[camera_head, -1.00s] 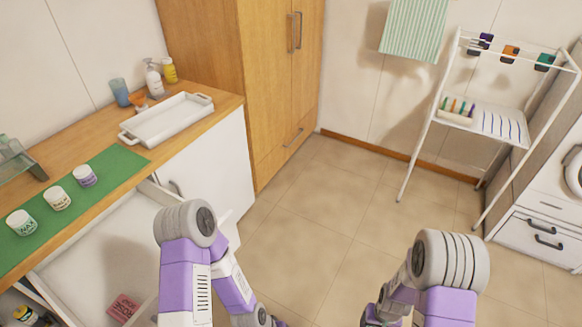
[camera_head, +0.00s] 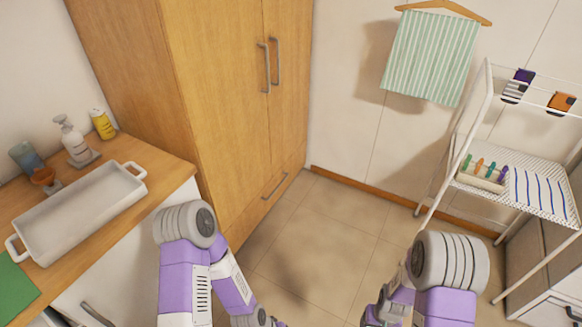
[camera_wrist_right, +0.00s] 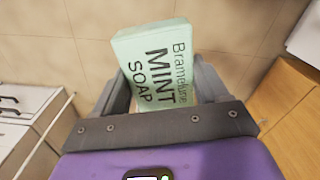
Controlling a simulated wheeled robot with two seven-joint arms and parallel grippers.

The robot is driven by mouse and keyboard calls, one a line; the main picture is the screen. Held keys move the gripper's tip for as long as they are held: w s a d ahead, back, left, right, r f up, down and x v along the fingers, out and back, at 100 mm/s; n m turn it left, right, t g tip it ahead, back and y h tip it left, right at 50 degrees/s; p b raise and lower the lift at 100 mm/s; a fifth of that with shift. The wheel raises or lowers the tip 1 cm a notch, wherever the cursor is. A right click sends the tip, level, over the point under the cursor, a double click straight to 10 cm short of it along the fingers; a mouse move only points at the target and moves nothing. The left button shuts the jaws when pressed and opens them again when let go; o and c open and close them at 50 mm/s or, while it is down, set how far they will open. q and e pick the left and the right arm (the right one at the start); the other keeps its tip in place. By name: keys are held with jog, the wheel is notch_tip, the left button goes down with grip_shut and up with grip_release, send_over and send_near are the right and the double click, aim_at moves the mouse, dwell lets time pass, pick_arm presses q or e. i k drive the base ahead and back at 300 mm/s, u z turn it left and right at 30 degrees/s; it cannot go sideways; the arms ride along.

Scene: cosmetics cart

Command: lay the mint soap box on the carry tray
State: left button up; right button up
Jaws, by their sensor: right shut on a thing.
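The mint soap box (camera_wrist_right: 155,62) is a pale green box lettered "MINT SOAP" in the right wrist view. My right gripper (camera_wrist_right: 165,88) is shut on it, with a finger at either side, and holds it above the tiled floor. The carry tray (camera_head: 75,222) is a white, empty tray with a handle at each end, on the wooden counter at the left of the head view. In the head view both arms show at the bottom, and neither gripper can be made out there. The box is hidden in that view.
A pump bottle (camera_head: 72,140), a yellow bottle (camera_head: 102,124) and a blue cup (camera_head: 27,160) stand behind the tray. A tall wooden cabinet (camera_head: 215,90) rises right of the counter. A white rack (camera_head: 530,185) stands at the right. The floor between is clear.

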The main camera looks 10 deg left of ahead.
aim_at(61, 227)
jog(key=i, duration=1.7)
jog(key=u, duration=3.05)
